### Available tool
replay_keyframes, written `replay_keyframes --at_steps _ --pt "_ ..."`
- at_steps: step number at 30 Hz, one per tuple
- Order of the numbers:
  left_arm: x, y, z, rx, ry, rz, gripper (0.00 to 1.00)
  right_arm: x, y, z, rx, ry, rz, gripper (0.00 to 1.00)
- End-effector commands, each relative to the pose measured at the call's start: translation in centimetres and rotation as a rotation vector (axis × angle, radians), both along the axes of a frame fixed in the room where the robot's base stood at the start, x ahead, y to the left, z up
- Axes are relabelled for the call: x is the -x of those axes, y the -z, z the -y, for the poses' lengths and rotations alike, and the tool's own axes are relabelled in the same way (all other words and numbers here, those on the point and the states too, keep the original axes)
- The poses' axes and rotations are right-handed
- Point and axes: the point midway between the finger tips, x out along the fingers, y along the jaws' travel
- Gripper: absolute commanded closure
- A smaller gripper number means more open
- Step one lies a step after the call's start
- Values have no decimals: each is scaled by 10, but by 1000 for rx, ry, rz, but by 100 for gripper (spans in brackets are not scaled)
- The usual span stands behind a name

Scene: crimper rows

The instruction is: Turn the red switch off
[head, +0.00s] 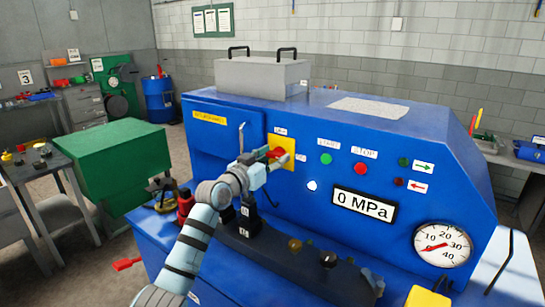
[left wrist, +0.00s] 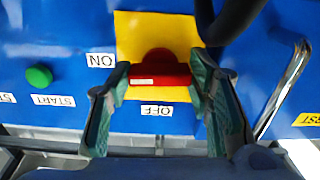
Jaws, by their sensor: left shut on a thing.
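The red switch (head: 276,152) sits on a yellow plate (head: 289,146) on the front of the blue machine. In the left wrist view the red switch (left wrist: 160,70) has a bar handle lying level across the picture, with a white mark on its left half, on the side of the ON label (left wrist: 100,60). The OFF label (left wrist: 157,110) is below the handle. My left gripper (head: 266,162) reaches the switch; in the left wrist view its fingers (left wrist: 160,84) are shut on the two ends of the handle. My right gripper is not in view.
A green START button (head: 326,159) and a red STOP button (head: 360,168) are right of the switch. A display (head: 364,205) reads 0 MPa above a round gauge (head: 442,244). A bent metal lever (head: 241,138) stands close left of my gripper. A dark die row (head: 290,262) lies below.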

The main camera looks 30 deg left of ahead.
Motion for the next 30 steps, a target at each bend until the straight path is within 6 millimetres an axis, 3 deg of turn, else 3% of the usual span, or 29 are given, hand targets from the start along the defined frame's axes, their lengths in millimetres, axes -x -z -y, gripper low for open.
replay_keyframes --at_steps 12,30 --pt "0 -1 0 309 0 -47 81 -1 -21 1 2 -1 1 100" --pt "0 1 0 873 0 -124 81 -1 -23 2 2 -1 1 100"
